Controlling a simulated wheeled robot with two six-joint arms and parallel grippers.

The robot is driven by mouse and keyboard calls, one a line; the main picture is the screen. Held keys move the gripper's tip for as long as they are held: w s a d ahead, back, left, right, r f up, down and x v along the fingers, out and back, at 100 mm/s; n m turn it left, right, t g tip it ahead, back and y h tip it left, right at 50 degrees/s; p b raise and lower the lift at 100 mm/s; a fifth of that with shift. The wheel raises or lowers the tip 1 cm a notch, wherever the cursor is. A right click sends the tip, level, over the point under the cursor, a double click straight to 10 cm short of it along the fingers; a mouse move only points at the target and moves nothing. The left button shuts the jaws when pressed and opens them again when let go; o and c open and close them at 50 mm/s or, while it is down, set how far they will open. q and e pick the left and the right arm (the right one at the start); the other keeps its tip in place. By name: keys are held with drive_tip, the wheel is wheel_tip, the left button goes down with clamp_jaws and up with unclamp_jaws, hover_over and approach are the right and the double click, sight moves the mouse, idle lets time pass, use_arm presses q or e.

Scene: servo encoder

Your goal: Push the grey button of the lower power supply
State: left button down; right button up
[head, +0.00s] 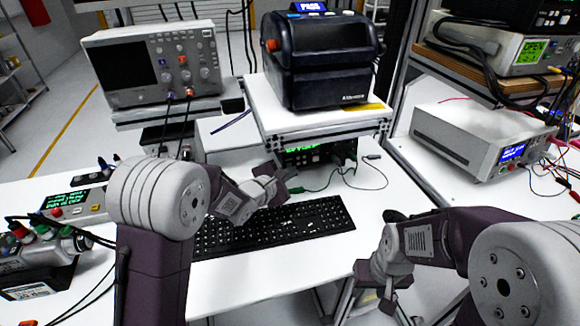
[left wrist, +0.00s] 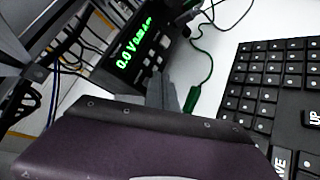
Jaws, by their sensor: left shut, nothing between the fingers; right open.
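A black power supply with a green display (head: 318,153) sits under the raised shelf at the back middle of the desk. In the left wrist view its front (left wrist: 137,45) shows a green volt reading and several small buttons; which one is the grey button I cannot tell. My left gripper (head: 284,180) is shut and empty just in front of this unit. Its fingers (left wrist: 162,84) show close to the lower part of the front panel and hide some of it; contact cannot be told. My right gripper (head: 376,294) is low at the desk's front right, open and empty.
A black keyboard (head: 290,222) lies below my left gripper. A green lead (left wrist: 205,80) runs from the unit's right side. A black printer (head: 322,62) stands on the shelf above. A white unit with a blue display (head: 485,140) stands at the right.

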use_arm(q)
drive_tip(key=shift+w, duration=0.1)
idle(0.5)
drive_tip(key=shift+w+a+p, duration=0.15)
drive_tip(key=shift+w+p, duration=0.15)
drive_tip(key=shift+p, duration=0.3)
drive_tip(key=shift+f, duration=0.1)
drive_tip(key=shift+w, duration=0.1)
drive_tip(key=shift+s, duration=0.5)
drive_tip(key=shift+s, duration=0.1)
